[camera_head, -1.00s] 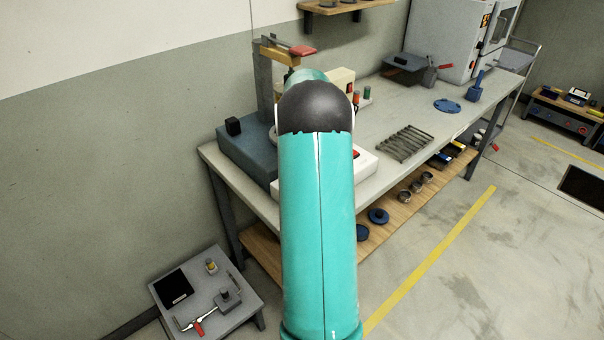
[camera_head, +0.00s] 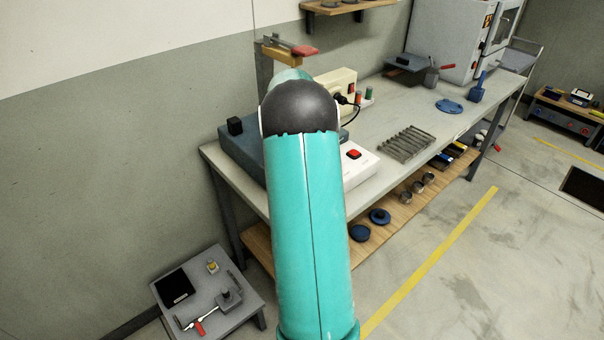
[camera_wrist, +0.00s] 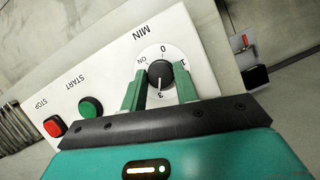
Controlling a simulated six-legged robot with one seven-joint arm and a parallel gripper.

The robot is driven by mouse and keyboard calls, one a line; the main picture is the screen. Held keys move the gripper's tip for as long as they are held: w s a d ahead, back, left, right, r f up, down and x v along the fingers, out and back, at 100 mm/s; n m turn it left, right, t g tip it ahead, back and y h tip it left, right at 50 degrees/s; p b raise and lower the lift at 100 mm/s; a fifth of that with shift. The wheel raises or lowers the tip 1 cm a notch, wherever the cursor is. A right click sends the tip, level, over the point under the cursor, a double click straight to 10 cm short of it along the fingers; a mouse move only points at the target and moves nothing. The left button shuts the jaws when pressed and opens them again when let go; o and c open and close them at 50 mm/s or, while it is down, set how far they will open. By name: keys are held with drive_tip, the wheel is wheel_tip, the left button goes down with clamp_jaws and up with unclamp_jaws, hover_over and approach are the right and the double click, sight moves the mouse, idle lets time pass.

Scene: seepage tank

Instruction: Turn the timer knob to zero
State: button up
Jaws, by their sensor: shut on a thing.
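The timer knob (camera_wrist: 160,72) is a round black knob on a white dial marked 0, 1, 3 and ON, under the word MIN. A pale mark on the knob seems to point down toward the 3, with the 0 on the opposite side. My gripper (camera_wrist: 158,80) has its two green fingers on either side of the knob, shut on it. The white control box (camera_wrist: 110,62) also carries a green START button (camera_wrist: 90,107) and a red STOP button (camera_wrist: 54,126). In the head view, my arm hides the knob and the gripper; part of the white box (camera_head: 360,168) shows.
A blue-grey base (camera_head: 238,150) with a black block stands at the bench's left end. A cream box (camera_head: 338,88) with a black plug and cable is behind my arm. A rack of metal bars (camera_head: 405,143) lies to the right. A low grey table (camera_head: 205,290) stands on the floor.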

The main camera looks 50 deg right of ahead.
drive_tip(key=o, duration=1)
drive_tip(key=v, duration=1.4)
